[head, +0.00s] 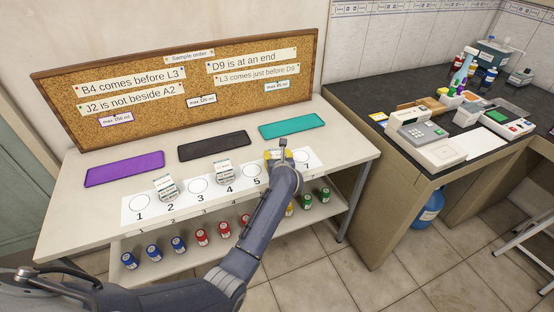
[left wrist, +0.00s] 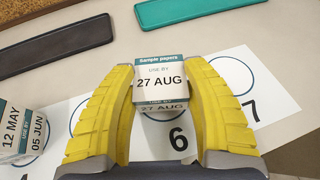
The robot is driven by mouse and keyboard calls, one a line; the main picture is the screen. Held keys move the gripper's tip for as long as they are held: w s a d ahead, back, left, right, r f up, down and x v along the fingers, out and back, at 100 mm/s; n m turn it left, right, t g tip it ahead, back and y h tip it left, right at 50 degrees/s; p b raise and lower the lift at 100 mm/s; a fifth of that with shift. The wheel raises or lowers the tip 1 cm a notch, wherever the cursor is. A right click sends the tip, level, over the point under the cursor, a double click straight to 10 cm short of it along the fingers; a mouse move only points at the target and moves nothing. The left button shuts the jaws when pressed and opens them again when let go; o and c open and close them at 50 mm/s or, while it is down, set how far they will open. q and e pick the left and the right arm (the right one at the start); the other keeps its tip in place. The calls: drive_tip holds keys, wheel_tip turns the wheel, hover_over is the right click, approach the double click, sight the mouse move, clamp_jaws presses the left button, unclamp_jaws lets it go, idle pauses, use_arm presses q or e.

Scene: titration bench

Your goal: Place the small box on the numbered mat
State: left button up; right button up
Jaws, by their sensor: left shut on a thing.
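A small white box with a teal top band (left wrist: 161,78), marked "USE BY 27 AUG", is between the yellow fingers of my left gripper (left wrist: 160,95). The gripper is shut on it. In the head view the left gripper (head: 279,155) is over the right part of the white numbered mat (head: 150,211), and the box is mostly hidden there. In the wrist view the box is just behind the number 6, covering that place's circle; I cannot tell whether it touches the mat. Other small boxes stand at place 2 (head: 166,187) and place 4 (head: 224,171). My right gripper is not in view.
Purple (head: 125,169), black (head: 214,145) and teal (head: 291,125) trays lie empty behind the mat. A cork board (head: 190,75) with notes stands at the back. Colour-capped jars (head: 201,237) fill the lower shelf. Circles 1, 3, 5 and 7 look bare.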

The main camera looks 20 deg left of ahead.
use_arm(q)
drive_tip(key=shift+f, duration=0.7)
drive_tip(key=shift+f, duration=0.1)
drive_tip(key=o, duration=1.3)
drive_tip(key=shift+c, duration=0.2)
